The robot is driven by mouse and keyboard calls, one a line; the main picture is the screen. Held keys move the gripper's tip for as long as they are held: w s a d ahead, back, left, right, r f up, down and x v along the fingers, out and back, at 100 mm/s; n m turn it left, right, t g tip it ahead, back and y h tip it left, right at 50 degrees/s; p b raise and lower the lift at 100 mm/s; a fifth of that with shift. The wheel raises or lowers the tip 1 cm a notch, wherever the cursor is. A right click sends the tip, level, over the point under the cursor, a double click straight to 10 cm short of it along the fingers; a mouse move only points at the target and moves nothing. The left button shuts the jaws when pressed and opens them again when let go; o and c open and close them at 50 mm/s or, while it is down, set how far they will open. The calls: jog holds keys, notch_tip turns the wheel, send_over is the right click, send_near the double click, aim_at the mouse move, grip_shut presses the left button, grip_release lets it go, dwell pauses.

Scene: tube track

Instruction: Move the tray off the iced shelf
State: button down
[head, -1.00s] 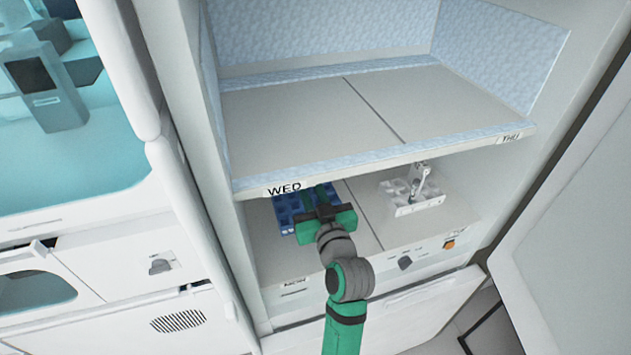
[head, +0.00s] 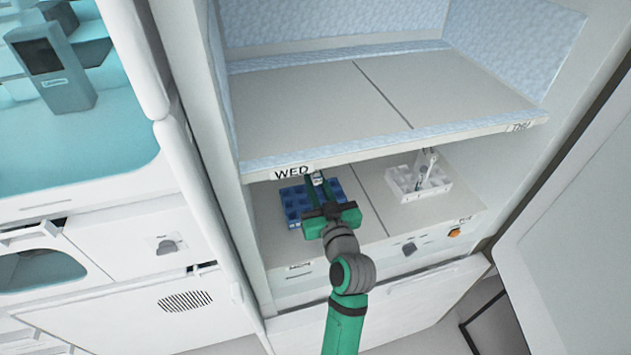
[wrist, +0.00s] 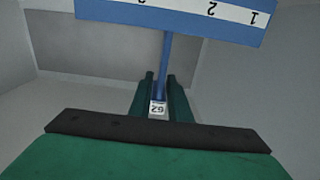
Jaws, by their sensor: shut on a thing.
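A blue tray (head: 296,205) with square compartments is at the left of the lower shelf (head: 264,225), under the upper shelf's front edge. My gripper (head: 318,181) is at the tray, its fingers shut on the upright blue handle. In the wrist view, my gripper (wrist: 160,92) has the blue stem and a white "62" tag between its fingers, and the blue tray (wrist: 185,14) shows its numbered edge above. I cannot tell whether the tray touches the lower shelf. The upper shelf (head: 300,105), labelled WED and THU, is frosted along its edges and walls and is empty.
A white tray (head: 402,187) with small tubes sits to the right on the lower shelf. The upper shelf's front edge hangs close above my fingers. An open door (head: 570,240) stands at the right. Knobs are on the panel below.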

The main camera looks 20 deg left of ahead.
jog(key=shift+f, duration=0.85)
dwell(0.8)
jog(key=c, duration=1.6)
grip_release()
jog(key=shift+o, duration=0.2)
jog(key=v, duration=1.1)
jog(key=shift+f, duration=0.1)
